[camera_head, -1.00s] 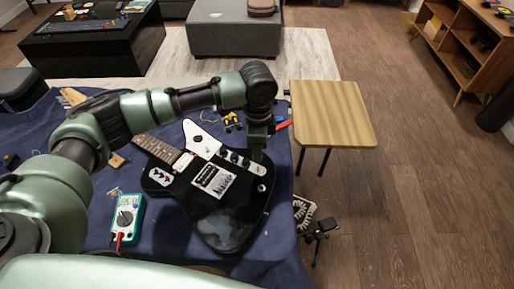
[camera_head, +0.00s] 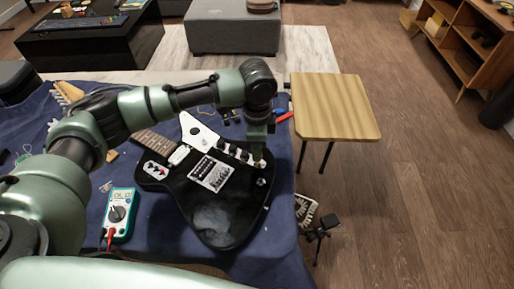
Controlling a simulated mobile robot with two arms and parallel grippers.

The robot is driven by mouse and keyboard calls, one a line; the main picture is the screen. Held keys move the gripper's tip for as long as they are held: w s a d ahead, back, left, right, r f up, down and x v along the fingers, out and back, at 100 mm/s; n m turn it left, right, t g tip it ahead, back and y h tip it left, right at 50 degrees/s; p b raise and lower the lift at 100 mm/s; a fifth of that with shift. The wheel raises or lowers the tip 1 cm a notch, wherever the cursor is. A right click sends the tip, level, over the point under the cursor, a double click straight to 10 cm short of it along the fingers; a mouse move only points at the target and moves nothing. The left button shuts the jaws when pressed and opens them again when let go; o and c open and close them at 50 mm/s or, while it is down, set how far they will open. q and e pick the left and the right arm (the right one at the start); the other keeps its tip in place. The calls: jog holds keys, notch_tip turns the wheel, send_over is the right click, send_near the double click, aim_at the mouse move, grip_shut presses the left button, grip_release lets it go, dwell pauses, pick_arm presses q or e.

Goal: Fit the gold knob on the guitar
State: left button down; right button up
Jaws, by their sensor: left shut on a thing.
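The black electric guitar (camera_head: 220,215) lies on its back on the blue cloth, its body towards me and its neck pointing up and left. It has a white pickguard (camera_head: 196,132), a bridge (camera_head: 212,173) and a control strip with dark knobs (camera_head: 236,153) along its right side. My left gripper (camera_head: 258,160) points down at the lower right end of this strip. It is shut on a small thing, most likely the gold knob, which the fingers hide. I cannot tell whether it touches the guitar. My right gripper is not in view.
A teal multimeter (camera_head: 119,214) lies left of the guitar on the blue cloth (camera_head: 150,228). Small tools lie beyond the guitar. A wooden stool (camera_head: 335,106) stands to the right of the table, and a small stand (camera_head: 320,229) is near the table's right edge.

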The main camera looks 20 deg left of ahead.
pick_arm(q)
jog(key=shift+f+p, duration=0.3)
jog(key=shift+f, duration=0.2)
dwell(0.6)
jog(key=shift+p, duration=0.65)
jog(key=shift+f, duration=0.8)
dwell(0.9)
jog(key=shift+p, duration=0.7)
dwell(0.4)
jog(key=c, duration=0.7)
grip_release()
